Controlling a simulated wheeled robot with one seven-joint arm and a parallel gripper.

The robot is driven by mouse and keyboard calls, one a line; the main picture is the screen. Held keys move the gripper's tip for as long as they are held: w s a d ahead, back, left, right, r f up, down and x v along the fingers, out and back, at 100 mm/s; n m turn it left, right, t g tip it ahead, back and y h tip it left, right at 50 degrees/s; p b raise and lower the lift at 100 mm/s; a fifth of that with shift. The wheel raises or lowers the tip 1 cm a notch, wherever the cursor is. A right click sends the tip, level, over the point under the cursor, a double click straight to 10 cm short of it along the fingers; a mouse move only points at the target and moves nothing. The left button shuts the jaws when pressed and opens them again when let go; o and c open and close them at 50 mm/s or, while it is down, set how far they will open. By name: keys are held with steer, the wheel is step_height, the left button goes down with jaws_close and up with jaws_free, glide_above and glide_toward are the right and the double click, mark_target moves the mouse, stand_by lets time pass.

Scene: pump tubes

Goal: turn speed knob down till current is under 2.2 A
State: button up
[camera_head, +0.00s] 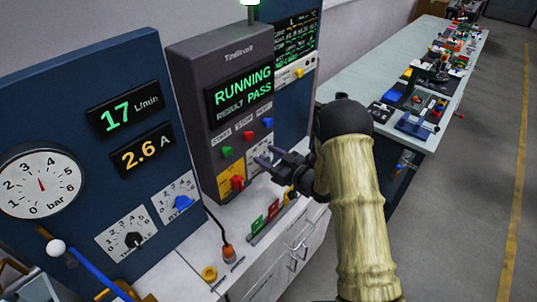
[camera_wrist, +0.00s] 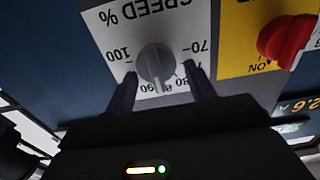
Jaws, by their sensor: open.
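The grey speed knob (camera_wrist: 156,64) sits on a white plate marked SPEED % (camera_wrist: 190,20), upside down in the wrist view. My gripper (camera_wrist: 160,82) is open, with one finger on each side of the knob; I cannot tell whether they touch it. The knob's light mark points roughly toward the 80 to 90 marks, partly hidden by my gripper. In the head view my gripper (camera_head: 267,156) is in front of the grey station, covering the knob. The current display (camera_head: 145,152) reads 2.6 A.
A red switch (camera_head: 237,182) on a yellow plate is just left of my gripper. The flow display (camera_head: 124,109) reads 17 L/min. The station screen (camera_head: 240,92) reads RUNNING, RESULT PASS.

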steer(key=shift+w, duration=0.15)
steer(key=shift+c, duration=0.2)
steer(key=shift+a, duration=0.1)
steer(key=c, duration=0.3)
steer(key=shift+s, duration=0.2)
steer(key=c, duration=0.6)
steer(key=shift+f, duration=0.1)
